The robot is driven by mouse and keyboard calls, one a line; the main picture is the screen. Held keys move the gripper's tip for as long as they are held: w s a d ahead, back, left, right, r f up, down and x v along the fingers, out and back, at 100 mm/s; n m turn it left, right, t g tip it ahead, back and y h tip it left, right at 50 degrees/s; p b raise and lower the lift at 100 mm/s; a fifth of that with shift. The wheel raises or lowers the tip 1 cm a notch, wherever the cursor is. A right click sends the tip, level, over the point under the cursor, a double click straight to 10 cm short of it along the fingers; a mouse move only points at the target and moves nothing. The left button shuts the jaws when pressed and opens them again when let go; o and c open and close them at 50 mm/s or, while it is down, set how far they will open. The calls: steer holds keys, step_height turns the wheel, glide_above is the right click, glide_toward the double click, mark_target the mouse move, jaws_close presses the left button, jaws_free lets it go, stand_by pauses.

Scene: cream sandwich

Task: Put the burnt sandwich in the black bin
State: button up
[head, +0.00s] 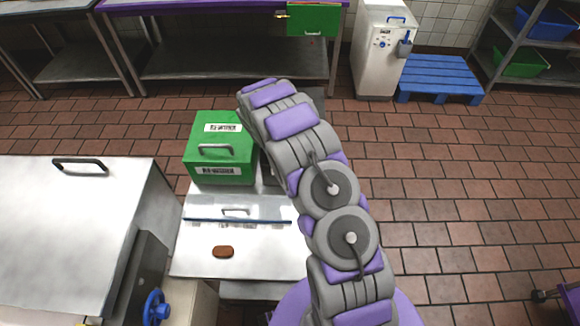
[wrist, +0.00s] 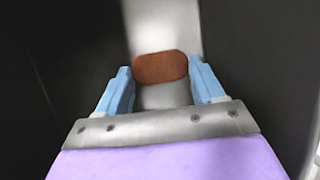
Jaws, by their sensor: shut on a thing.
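In the wrist view, my gripper (wrist: 160,70) has its two blue fingers on either side of a brown, rounded sandwich (wrist: 160,66). It is shut on this sandwich, which sits at the fingertips. Dark walls (wrist: 60,50), which look like the inside of the black bin, rise on both sides, with a pale grey strip between them. In the head view my arm reaches up and away, and its far end hides the gripper and the held sandwich. A dark grey shape (head: 318,97) shows partly behind the arm; I cannot tell if it is the bin.
Another brown sandwich (head: 223,252) lies on the steel worktop (head: 270,262). A green box (head: 218,160) labelled RE-WORK stands behind it. A steel chest (head: 70,220) is at left. A blue pallet (head: 438,75) lies at the back right.

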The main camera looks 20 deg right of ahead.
steer(key=shift+f, duration=0.1)
steer(key=o, duration=0.7)
steer(key=p+v, duration=0.2)
steer(key=v, duration=0.9)
steer(key=s+r+m, duration=0.4)
steer(key=s+r, duration=0.4)
steer(key=r, duration=0.5)
steer(key=s+a+r+m+y, duration=0.1)
steer(key=s+r+m, duration=0.2)
steer(key=s+r, duration=0.5)
steer(key=s+a+r+m+y, duration=0.2)
steer(key=s+r+m, duration=0.1)
steer(key=s, duration=1)
steer(key=s+a+m+y, duration=0.1)
steer(key=s+a+m, duration=0.2)
steer(key=s, duration=0.9)
steer(key=shift+s+r, duration=0.35)
steer(key=shift+s, duration=0.05)
